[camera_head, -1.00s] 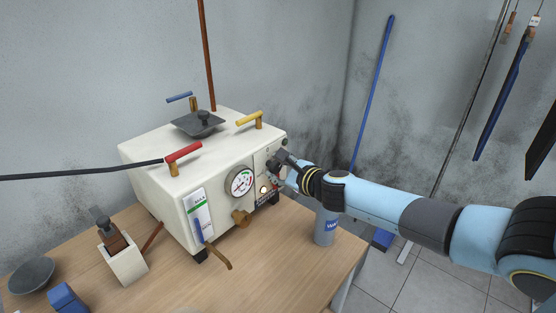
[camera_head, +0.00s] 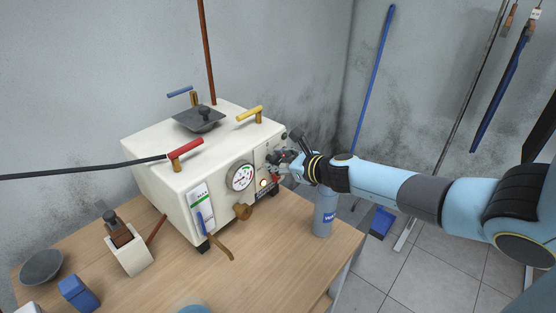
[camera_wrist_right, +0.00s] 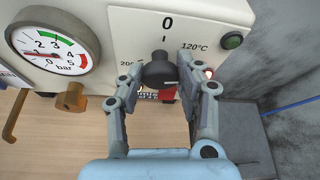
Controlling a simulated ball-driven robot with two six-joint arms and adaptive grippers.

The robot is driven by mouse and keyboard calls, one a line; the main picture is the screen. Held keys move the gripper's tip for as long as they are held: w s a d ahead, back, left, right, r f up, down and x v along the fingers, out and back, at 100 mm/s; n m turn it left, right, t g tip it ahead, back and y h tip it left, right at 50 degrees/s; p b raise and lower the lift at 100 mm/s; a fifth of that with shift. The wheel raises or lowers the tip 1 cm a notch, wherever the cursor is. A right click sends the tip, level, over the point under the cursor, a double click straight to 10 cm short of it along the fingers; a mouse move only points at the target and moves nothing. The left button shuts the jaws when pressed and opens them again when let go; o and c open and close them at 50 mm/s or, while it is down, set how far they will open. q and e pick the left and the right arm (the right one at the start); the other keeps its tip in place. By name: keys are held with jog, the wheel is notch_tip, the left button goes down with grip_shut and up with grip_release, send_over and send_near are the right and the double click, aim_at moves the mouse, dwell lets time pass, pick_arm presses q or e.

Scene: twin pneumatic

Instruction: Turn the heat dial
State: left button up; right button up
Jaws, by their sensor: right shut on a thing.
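The heat dial (camera_wrist_right: 160,72) is a dark round knob on the front panel of a white box-shaped machine (camera_head: 155,165). Labels 0, 120°C and a partly covered 200 surround it in the right wrist view. My right gripper (camera_head: 276,162) is at the upper right of the machine's front. In the right wrist view my right gripper (camera_wrist_right: 160,85) has one finger on each side of the dial and is shut on it. In the head view the gripper mostly hides the dial. My left gripper is not in view.
A pressure gauge (camera_head: 242,177) and a brass valve (camera_head: 242,211) are left of the dial. A blue-grey canister (camera_head: 325,212) stands below my right arm. Some wooden table front (camera_head: 270,245) is clear.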

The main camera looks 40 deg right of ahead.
dwell(0.3)
jog(key=o, duration=1.2)
jog(key=shift+c, duration=0.2)
jog(key=shift+s, duration=0.3)
jog(key=v, duration=0.7)
jog(key=shift+d, duration=0.1)
